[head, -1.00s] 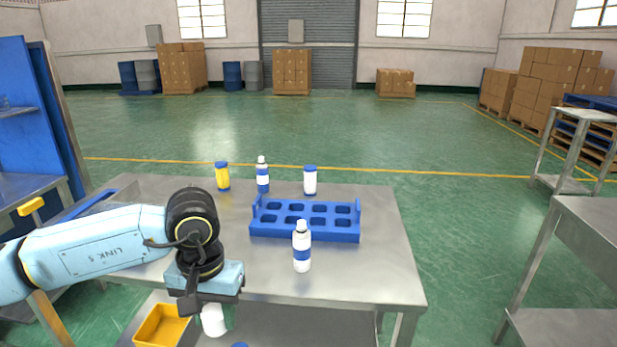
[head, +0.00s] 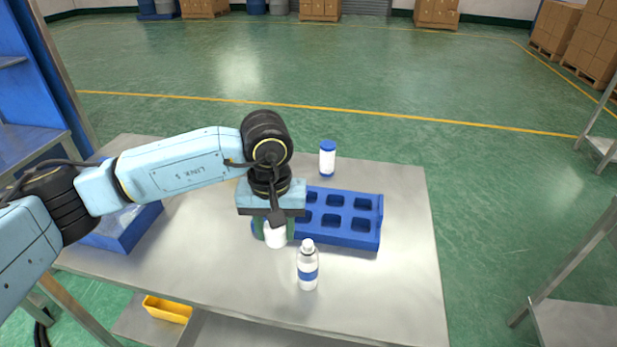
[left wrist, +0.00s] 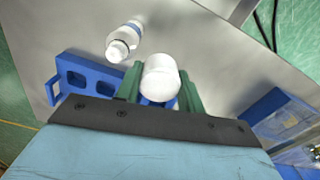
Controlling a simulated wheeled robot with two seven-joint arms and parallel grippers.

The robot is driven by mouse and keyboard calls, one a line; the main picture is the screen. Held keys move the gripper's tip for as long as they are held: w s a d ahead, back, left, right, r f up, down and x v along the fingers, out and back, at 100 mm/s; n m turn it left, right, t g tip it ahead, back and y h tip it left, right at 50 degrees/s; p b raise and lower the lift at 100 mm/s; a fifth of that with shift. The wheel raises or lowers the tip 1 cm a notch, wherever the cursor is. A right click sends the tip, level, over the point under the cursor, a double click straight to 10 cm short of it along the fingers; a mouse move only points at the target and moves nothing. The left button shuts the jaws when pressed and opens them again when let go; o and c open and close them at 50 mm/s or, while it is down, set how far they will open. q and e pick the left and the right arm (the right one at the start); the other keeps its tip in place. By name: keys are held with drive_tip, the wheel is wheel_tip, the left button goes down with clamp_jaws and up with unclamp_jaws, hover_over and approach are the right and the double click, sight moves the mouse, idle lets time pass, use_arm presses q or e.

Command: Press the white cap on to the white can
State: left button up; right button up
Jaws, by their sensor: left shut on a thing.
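The white can (head: 308,268) stands upright on the table in front of the blue rack, with a blue band and a small white top. It also shows in the left wrist view (left wrist: 124,42). My left gripper (head: 274,235) is shut on the white cap (head: 275,238), left of and slightly behind the can in the head view, apart from it. In the left wrist view the cap (left wrist: 160,78) sits between the green fingers. My right gripper is not in view.
The blue rack (head: 345,239) with several empty holes lies behind the can, partly hidden by my left gripper. A white bottle with a blue lid (head: 327,158) stands at the back. A blue bin (head: 125,228) is at the left. The table's right side (head: 410,270) is clear.

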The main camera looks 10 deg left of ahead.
sight(308, 243)
use_arm(q)
drive_tip(key=d+r+p, duration=0.2)
drive_tip(key=d+r+n+p, duration=0.1)
drive_tip(key=p, duration=0.1)
drive_tip(key=d+r+n+p, duration=0.1)
drive_tip(key=d+r+p, duration=0.1)
drive_tip(key=shift+w+d+r, duration=0.3)
drive_tip(key=shift+w, duration=0.05)
drive_tip(key=shift+d, duration=0.1)
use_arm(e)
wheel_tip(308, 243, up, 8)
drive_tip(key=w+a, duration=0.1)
use_arm(q)
drive_tip(key=shift+f, duration=0.75)
drive_tip(key=shift+f+b, duration=0.65)
drive_tip(key=shift+f, duration=0.9)
wheel_tip(308, 243, down, 3)
drive_tip(key=b, duration=0.4)
drive_tip(key=shift+w+f, duration=0.1)
drive_tip(key=shift+f, duration=0.05)
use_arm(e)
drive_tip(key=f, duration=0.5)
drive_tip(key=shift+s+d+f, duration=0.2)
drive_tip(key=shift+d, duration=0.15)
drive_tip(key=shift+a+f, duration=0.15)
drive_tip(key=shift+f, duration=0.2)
use_arm(q)
drive_tip(key=shift+b, duration=1.05)
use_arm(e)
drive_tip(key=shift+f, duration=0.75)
